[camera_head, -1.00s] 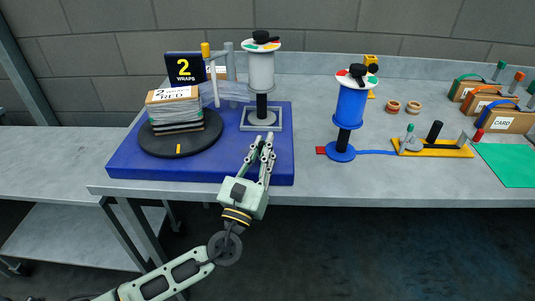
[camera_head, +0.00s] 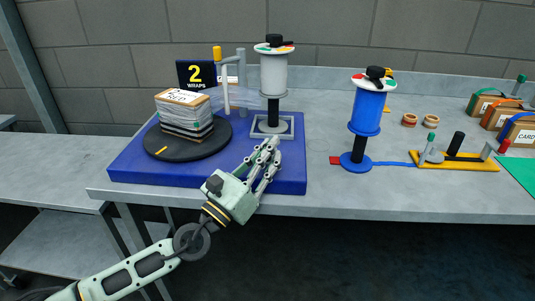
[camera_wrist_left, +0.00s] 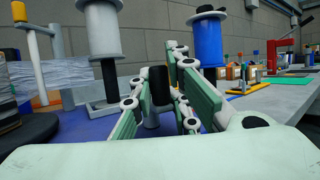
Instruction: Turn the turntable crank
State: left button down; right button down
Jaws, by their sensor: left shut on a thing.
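The turntable (camera_head: 222,142) is a black disc with a yellow mark, on a blue base (camera_head: 140,172) at the table's left. A stack of layers with a labelled card on top (camera_head: 185,115) sits on the disc, turned at an angle. My left gripper (camera_head: 268,152) is at the right front part of the base. In the left wrist view, its fingers are shut on the black crank handle (camera_wrist_left: 158,86), upright between them. The fingers hide most of the crank in the head view. The disc's edge shows at lower left in the wrist view (camera_wrist_left: 35,130). My right gripper is not in view.
A wrap roll (camera_head: 274,75) stands on the base behind my gripper, with clear film running left past a grey post (camera_head: 241,70). A "2 WRAPS" sign (camera_head: 195,74) is behind. A blue ribbon spool (camera_head: 367,112), a yellow fixture (camera_head: 480,164) and boxes (camera_head: 520,131) stand right.

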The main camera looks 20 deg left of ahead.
pick_arm(q)
jog(key=c, duration=1.8)
grip_release()
jog(key=shift+c, duration=0.2)
jog(key=shift+o, duration=0.4)
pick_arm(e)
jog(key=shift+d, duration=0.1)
pick_arm(q)
jog(key=v, duration=1.2)
